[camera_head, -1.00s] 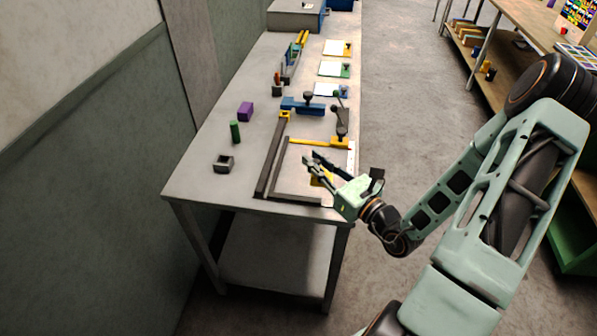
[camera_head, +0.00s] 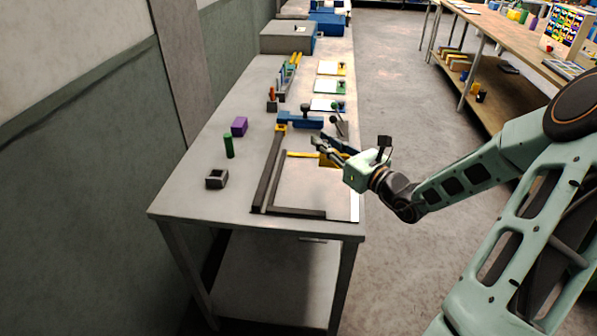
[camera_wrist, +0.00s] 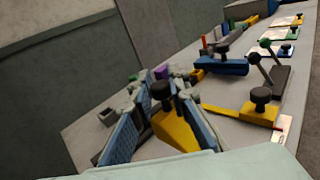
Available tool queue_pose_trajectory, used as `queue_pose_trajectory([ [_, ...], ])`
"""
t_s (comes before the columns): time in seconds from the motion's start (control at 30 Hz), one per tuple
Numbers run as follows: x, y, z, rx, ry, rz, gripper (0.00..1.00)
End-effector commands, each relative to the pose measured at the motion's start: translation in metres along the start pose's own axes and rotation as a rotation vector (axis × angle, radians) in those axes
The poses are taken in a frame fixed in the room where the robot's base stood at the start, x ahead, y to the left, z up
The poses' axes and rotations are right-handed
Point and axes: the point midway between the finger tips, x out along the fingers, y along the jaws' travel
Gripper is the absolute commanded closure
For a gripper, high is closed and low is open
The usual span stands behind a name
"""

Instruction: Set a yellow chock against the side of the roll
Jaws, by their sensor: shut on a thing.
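My gripper (camera_head: 322,144) is over the right side of the near bench, above the dark-edged frame. In the wrist view its blue-padded fingers (camera_wrist: 160,88) are shut on a yellow block with a black knob (camera_wrist: 175,131). In the head view a yellow patch under the fingers (camera_head: 329,161) may be this block, partly hidden by the hand. A yellow bar (camera_head: 300,154) lies across the frame, and in the wrist view its black-knobbed end (camera_wrist: 243,113) is to the right of the fingers. I cannot pick out a roll for certain; a green cylinder (camera_head: 228,146) stands upright on the left.
A dark frame (camera_head: 267,178) lies on the near bench (camera_head: 192,200). A purple block (camera_head: 240,126), a dark square holder (camera_head: 216,179) and a blue clamp (camera_head: 297,121) stand around it. White sheets with coloured knobbed pieces (camera_head: 329,87) lie farther back. Bare bench top is on the left.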

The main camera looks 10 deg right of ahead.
Motion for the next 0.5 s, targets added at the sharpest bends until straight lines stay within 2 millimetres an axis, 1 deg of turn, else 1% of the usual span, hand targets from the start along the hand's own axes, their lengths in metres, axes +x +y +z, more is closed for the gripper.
queue_pose_trajectory([
  [0.03, 0.012, 0.009, -0.008, 0.005, -0.001, 0.006, 1.0],
  [0.1, 0.025, 0.016, -0.018, 0.005, -0.001, 0.004, 1.0],
  [0.2, 0.037, 0.022, -0.038, 0.006, 0.0, 0.002, 1.0],
  [0.33, 0.05, 0.029, -0.055, 0.003, -0.001, 0.001, 1.0],
  [0.5, 0.057, 0.032, -0.065, -0.001, -0.001, 0.0, 1.0],
])
